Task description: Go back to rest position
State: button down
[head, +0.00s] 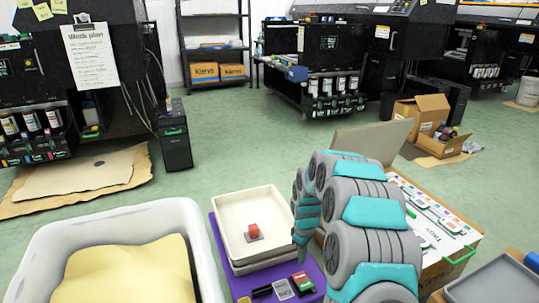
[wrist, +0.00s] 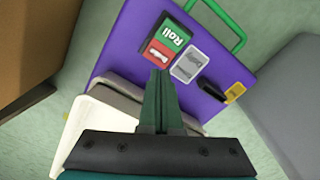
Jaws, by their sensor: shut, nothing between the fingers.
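My gripper (wrist: 162,76) shows in the wrist view with its dark fingers together and nothing between them. It hangs above a purple surface (wrist: 130,45), near the edge of a cream tray (wrist: 85,125). In the head view my grey and teal arm reaches over the right side of the purple surface (head: 236,287), and the gripper's fingers cannot be made out clearly. The cream tray (head: 228,212) stands on that surface with a small red-topped item (head: 253,231) in it.
Several small labelled items (head: 282,289) lie in front of the tray. A white bin (head: 40,255) with yellow contents stands at left. A cardboard box (head: 458,248) stands right of my arm, and a grey tray (head: 490,281) at lower right. Green floor is open behind.

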jog(key=s+a+r+m+g+p, duration=0.1)
jog(key=s+r+m+p, duration=0.4)
jog(key=s+r, duration=1.75)
jog(key=s+r+m+p, duration=0.1)
jog(key=s+r, duration=0.2)
jog(key=s, duration=0.4)
jog(key=s+r+m+p, duration=0.1)
jog(key=s+r+m, duration=0.1)
jog(key=s, duration=0.5)
jog(key=s+d+r+m+p, duration=0.1)
jog(key=s+r, duration=0.3)
jog(key=s, duration=0.2)
jog(key=shift+s+r+m+g+p, duration=0.25)
jog(key=shift+s+m+g+p, duration=0.05)
jog(key=shift+s+g, duration=0.1)
